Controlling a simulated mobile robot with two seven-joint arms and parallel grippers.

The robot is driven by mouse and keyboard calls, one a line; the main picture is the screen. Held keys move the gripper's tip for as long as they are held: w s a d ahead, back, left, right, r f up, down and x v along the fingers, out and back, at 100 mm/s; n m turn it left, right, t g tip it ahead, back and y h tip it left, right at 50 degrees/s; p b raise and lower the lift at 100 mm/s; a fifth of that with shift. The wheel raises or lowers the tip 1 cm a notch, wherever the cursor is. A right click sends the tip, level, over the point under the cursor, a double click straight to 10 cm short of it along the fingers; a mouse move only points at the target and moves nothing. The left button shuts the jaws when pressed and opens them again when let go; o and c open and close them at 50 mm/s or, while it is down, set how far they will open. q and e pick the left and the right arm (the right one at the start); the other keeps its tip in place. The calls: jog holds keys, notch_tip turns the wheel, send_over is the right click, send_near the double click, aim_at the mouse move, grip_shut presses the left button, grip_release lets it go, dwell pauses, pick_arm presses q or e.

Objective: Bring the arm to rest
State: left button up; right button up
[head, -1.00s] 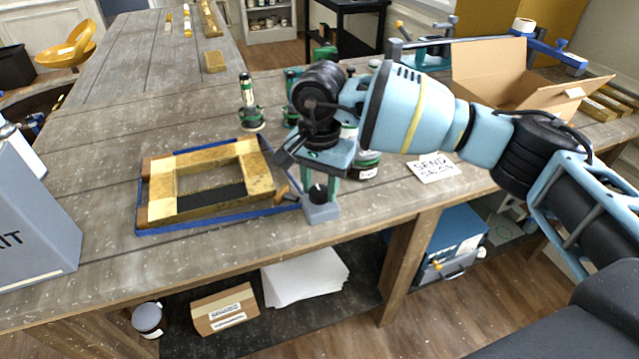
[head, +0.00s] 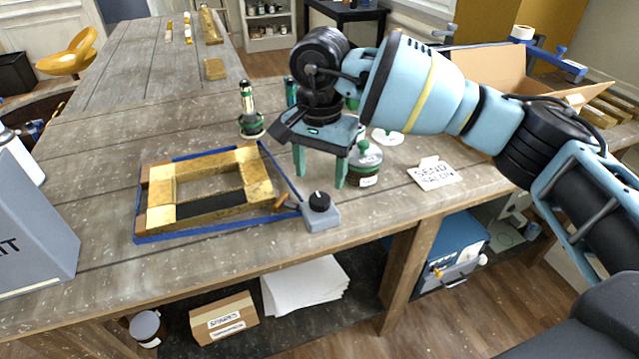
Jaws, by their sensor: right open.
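My right gripper (head: 320,178) is above the workbench (head: 100,215), its two green fingers pointing down and spread apart with nothing between them. It is just behind and above a small grey block with a black knob (head: 321,212). The block sits at the right corner of a blue frame clamp (head: 192,234) that lies around a gilt wooden frame (head: 258,180). A green-lidded jar (head: 365,164) stands right beside the fingers, partly behind the gripper. My left gripper is not in view.
A "SEND SALON" card (head: 432,174) and an open cardboard box (head: 490,75) are to the right. A grey box (head: 35,235) stands at the left edge. The bench front at centre is clear.

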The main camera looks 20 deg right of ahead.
jog(key=shift+r, duration=1.05)
